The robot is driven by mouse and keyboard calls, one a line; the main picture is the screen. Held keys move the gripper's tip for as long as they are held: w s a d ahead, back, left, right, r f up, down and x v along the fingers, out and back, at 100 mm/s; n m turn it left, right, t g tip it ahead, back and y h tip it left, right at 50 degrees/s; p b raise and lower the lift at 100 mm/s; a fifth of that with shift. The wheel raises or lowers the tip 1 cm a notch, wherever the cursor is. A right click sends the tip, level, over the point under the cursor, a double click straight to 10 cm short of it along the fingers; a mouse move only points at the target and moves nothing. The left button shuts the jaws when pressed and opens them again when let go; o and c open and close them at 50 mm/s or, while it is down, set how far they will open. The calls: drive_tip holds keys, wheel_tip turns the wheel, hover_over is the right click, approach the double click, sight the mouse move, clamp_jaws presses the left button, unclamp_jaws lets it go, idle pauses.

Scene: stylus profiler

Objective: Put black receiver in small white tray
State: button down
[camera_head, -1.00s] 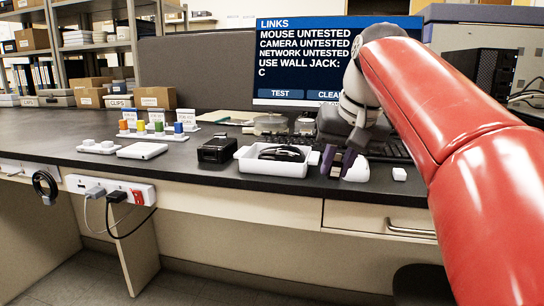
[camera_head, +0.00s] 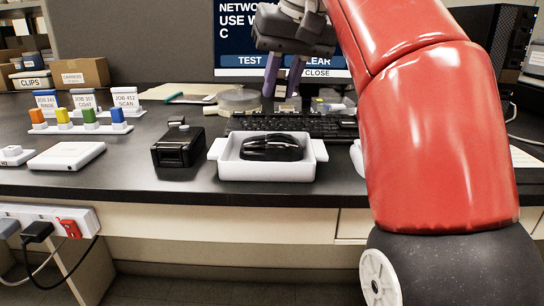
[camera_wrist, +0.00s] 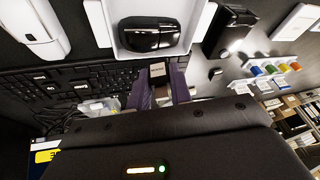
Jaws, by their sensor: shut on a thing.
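The small white tray (camera_head: 265,172) stands at the front of the bench with a black mouse (camera_head: 272,147) lying in it. My gripper (camera_head: 281,88) has purple fingers pointing down. It is held in the air above the keyboard, behind the tray and apart from it. In the wrist view my gripper (camera_wrist: 160,88) is shut on a small dark piece with a pale face, which I take to be the black receiver (camera_wrist: 158,72). The tray (camera_wrist: 103,20) shows beyond the fingertips.
A black box (camera_head: 178,147) with a small dark piece behind it stands left of the tray. A keyboard (camera_head: 290,124) lies behind the tray. A white mouse (camera_wrist: 35,30) is beside it, mostly hidden by my arm in the head view. A flat white pad (camera_head: 66,156) lies further left.

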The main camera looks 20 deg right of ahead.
sight(283, 95)
drive_tip(key=shift+f, duration=1.75)
drive_tip(key=c, duration=1.2)
unclamp_jaws()
drive_tip(key=shift+v, duration=3.85)
